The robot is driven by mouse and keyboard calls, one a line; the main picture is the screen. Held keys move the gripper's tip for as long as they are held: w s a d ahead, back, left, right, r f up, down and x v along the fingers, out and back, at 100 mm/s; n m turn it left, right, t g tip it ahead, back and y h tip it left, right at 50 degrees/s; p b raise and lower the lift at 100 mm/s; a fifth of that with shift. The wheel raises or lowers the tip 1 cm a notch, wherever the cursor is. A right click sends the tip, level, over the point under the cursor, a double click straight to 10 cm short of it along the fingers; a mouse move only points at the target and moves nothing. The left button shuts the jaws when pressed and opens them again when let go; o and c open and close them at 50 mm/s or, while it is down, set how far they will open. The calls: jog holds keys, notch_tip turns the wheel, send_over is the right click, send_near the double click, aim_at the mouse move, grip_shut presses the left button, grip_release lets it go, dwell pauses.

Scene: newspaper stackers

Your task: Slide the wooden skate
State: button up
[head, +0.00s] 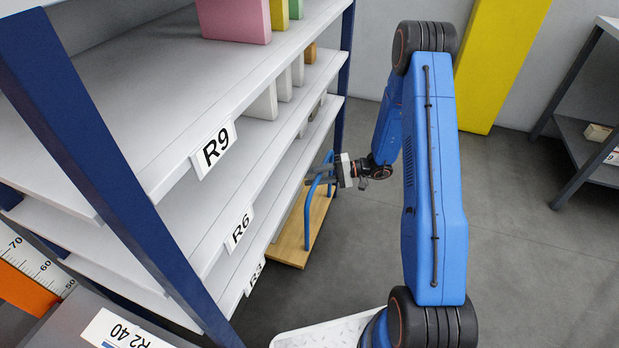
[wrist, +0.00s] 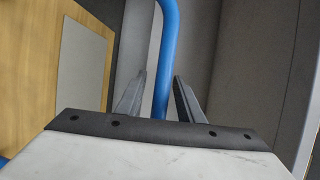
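The wooden skate (head: 289,248) is a flat wooden board with a blue bar handle (head: 308,218), low on the floor beside the shelf rack. Part of its board (wrist: 28,85) shows at the left of the wrist view, with a grey pad on it. My gripper (head: 322,174) is at the upper part of the handle. In the wrist view the handle (wrist: 166,60) runs between my two fingers, with a visible gap beside it, so the gripper looks open around the bar. The skate's far end is hidden behind the shelves.
The shelf rack (head: 190,115) with R9, R6 and R3 labels stands close on the left, and boxes sit on its shelves. A yellow panel (head: 500,60) stands at the back wall. A dark table (head: 590,150) is at the right. Grey floor (head: 530,260) is open right of my arm.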

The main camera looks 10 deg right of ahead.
jog(key=shift+w+a+f, duration=0.1)
jog(key=shift+a, duration=0.4)
grip_shut()
jog(key=shift+d, duration=0.1)
jog(key=s+d, duration=0.8)
jog(key=d, duration=0.4)
jog(key=s+d, duration=0.8)
jog(key=d, duration=0.3)
jog(key=s+d, duration=0.8)
jog(key=d, duration=0.4)
jog(key=shift+d, duration=0.35)
grip_release()
